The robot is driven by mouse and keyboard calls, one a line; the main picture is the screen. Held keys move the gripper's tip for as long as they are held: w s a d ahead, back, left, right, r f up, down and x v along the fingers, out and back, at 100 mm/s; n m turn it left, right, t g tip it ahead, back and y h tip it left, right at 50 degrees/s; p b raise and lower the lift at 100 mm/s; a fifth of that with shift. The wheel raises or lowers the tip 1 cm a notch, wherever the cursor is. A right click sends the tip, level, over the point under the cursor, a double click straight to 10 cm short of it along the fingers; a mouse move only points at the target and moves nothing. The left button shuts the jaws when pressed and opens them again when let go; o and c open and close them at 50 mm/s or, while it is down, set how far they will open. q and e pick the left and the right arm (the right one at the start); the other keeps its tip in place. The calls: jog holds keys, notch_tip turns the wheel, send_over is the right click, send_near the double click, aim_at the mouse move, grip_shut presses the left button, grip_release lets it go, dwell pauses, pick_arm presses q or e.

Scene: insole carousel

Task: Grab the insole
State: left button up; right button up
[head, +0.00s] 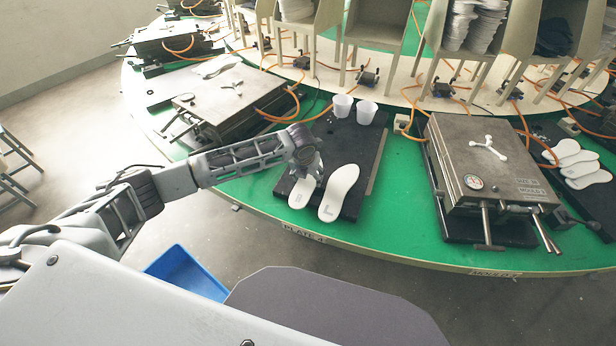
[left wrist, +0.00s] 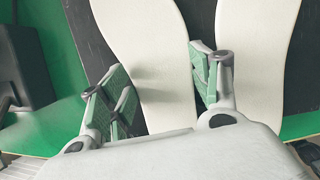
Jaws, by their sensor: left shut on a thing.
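Two white insoles lie side by side on a black board (head: 352,150) on the green carousel. My left gripper (head: 309,177) reaches down over the left insole (head: 299,193), hiding part of it. In the left wrist view, the fingers (left wrist: 165,95) stand on either side of this insole's narrow part (left wrist: 165,60), and the gripper is shut on it. The right insole (head: 339,192) lies just beside, and it also shows in the left wrist view (left wrist: 255,45). My right gripper is not in view.
Two white cups (head: 354,108) stand at the back of the board. A metal mould (head: 490,165) is to the right and another (head: 228,97) to the left. A blue bin (head: 187,272) is on the floor below the carousel's edge.

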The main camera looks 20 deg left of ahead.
aim_at(308, 180)
pick_arm(q)
notch_tip(308, 180, up, 10)
dwell(0.6)
jog(key=shift+f, duration=0.1)
dwell(0.4)
